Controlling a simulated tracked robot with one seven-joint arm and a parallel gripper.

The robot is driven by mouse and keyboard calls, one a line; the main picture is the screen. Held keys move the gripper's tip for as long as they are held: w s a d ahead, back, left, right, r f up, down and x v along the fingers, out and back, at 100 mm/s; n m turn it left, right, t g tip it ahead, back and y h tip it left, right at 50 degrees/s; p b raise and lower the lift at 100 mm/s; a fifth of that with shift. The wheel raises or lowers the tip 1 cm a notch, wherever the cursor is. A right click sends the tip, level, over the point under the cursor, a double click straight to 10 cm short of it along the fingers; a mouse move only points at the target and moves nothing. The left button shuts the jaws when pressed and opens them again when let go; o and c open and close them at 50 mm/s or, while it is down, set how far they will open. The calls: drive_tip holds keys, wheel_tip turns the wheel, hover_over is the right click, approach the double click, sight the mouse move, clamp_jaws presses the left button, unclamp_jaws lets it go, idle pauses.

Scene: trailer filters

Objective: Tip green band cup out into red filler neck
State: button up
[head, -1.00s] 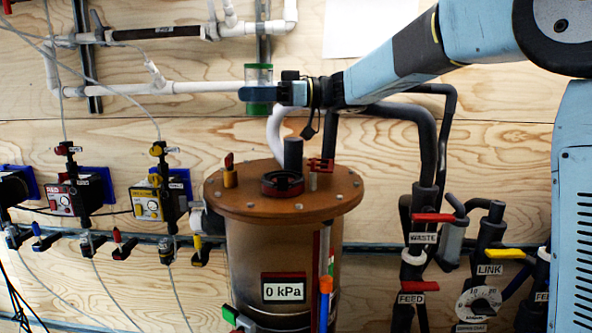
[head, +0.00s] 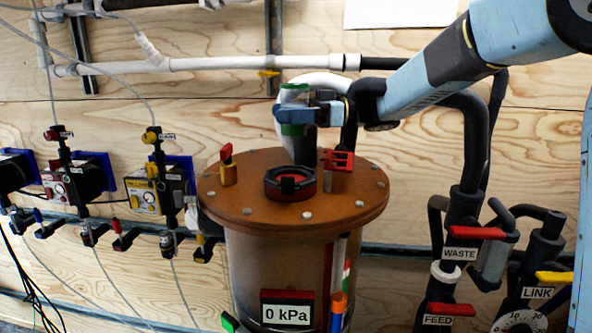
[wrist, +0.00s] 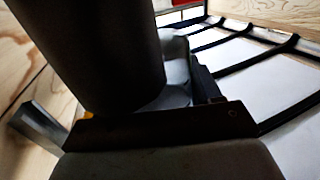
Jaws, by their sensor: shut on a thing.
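The green band cup (head: 292,130) is a small clear cup with green at its rim and lower part. My gripper (head: 298,113) is shut around its middle and holds it roughly upright in the air. The red filler neck (head: 290,183) is a red ring with a dark centre on top of the brown tank lid (head: 240,198). In the head view the cup shows above the neck, apart from it. The cup's contents cannot be made out. In the wrist view a large dark cylinder (wrist: 100,50) fills the upper left, too dark to identify surely.
A dark upright pipe (head: 304,150) stands behind the neck. A red-handled fitting (head: 338,160) and an orange fitting with a red top (head: 228,165) stand on the lid. A white pipe (head: 200,65) runs along the wooden wall behind. Dark pipes with valves stand at right.

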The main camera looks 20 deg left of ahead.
sight(291, 127)
drive_tip(key=shift+w+d, duration=0.25)
drive_tip(key=shift+d, duration=0.05)
drive_tip(key=shift+s+d+r+n, duration=0.15)
drive_tip(key=shift+s+n, duration=0.25)
drive_tip(key=shift+n, duration=0.5)
drive_tip(key=shift+s+d+f+n+t+h+p, duration=0.1)
drive_tip(key=shift+s+f+n+t+h, duration=0.15)
drive_tip(key=shift+f+n, duration=0.3)
drive_tip(key=shift+s+a+f+n+t+h+p, duration=0.1)
drive_tip(key=shift+s+f+n+t+h+p, duration=0.1)
drive_tip(key=shift+s+f+n, duration=0.25)
drive_tip(key=shift+s+d+f+n+t+h+p, duration=0.15)
drive_tip(key=shift+s+f+n+t, duration=0.1)
drive_tip(key=shift+f+n, duration=0.35)
drive_tip(key=shift+s+n+t, duration=0.35)
drive_tip(key=shift+n+t, duration=0.05)
drive_tip(key=shift+n, duration=0.4)
drive_tip(key=shift+n+h+p, duration=0.3)
drive_tip(key=shift+n+p, duration=0.2)
drive_tip(key=shift+p, duration=0.05)
drive_tip(key=shift+r+n+t+p, duration=0.5)
drive_tip(key=shift+r+n, duration=0.05)
drive_tip(key=shift+n, duration=0.15)
drive_tip(key=shift+w+f+n+t+p, duration=0.15)
drive_tip(key=shift+f+n+t+p, duration=0.15)
drive_tip(key=shift+n, duration=0.4)
